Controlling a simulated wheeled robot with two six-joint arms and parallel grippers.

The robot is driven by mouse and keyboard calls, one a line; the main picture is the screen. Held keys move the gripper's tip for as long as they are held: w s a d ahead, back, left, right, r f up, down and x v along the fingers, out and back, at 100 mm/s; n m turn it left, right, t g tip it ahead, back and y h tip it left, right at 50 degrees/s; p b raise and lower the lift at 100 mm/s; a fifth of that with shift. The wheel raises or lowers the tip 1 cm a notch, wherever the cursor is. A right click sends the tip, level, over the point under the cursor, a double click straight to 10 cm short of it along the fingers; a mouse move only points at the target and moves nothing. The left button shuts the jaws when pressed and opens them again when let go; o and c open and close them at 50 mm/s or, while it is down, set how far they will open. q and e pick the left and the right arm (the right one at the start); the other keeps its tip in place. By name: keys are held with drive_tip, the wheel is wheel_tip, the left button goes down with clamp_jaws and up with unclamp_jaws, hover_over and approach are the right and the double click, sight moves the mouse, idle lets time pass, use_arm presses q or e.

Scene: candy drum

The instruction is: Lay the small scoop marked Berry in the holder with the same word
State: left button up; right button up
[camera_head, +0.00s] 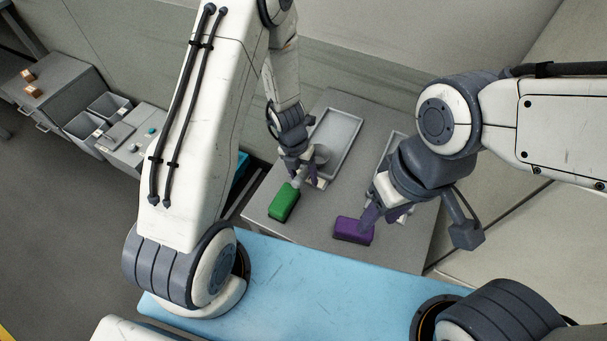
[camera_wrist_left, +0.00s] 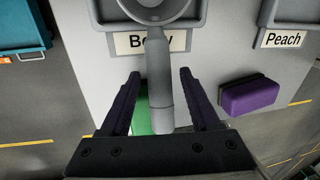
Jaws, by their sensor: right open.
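The grey scoop (camera_wrist_left: 158,85) has its handle between the fingers of my left gripper (camera_wrist_left: 160,72), with a gap on both sides. Its round bowl (camera_head: 321,154) lies over the front of the Berry holder, a grey tray (camera_head: 338,122). The handle partly covers the holder's Berry label (camera_wrist_left: 130,42). I see no word on the scoop. My left gripper (camera_head: 305,178) is open around the handle. My right gripper (camera_head: 372,208) is open and appears over or near a purple block (camera_head: 352,231); I cannot tell whether they touch.
A green block (camera_head: 284,203) lies on the grey table (camera_head: 260,222), below the handle in the left wrist view. A second tray has a Peach label (camera_wrist_left: 284,40). Grey bins (camera_head: 85,122) stand at the left. A blue surface (camera_head: 300,280) lies in front.

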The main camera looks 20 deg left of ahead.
use_arm(q)
drive_tip(key=shift+r, duration=0.1)
drive_tip(key=r+p, duration=0.1)
drive_tip(key=r, duration=0.1)
drive_tip(key=r+p, duration=0.1)
drive_tip(key=r, duration=0.1)
drive_tip(key=a+r+p, duration=0.1)
drive_tip(key=r, duration=0.1)
drive_tip(key=shift+w, duration=0.1)
drive_tip(key=s+d+r+m+p, duration=0.1)
drive_tip(key=s+d+r+m, duration=0.3)
drive_tip(key=r+m, duration=0.45)
drive_tip(key=s+d+r+m, duration=0.3)
drive_tip(key=d+r+m, duration=0.1)
drive_tip(key=r+m, duration=0.5)
drive_tip(key=s+r+m, duration=0.3)
drive_tip(key=s+m, duration=0.3)
drive_tip(key=m, duration=0.6)
drive_tip(key=s+d+r+m+y, duration=0.1)
drive_tip(key=s+r+m, duration=0.2)
drive_tip(key=m, duration=0.9)
drive_tip(key=s, duration=0.3)
drive_tip(key=shift+s, duration=0.4)
drive_tip(key=shift+r+m, duration=0.1)
drive_tip(key=shift+m, duration=0.15)
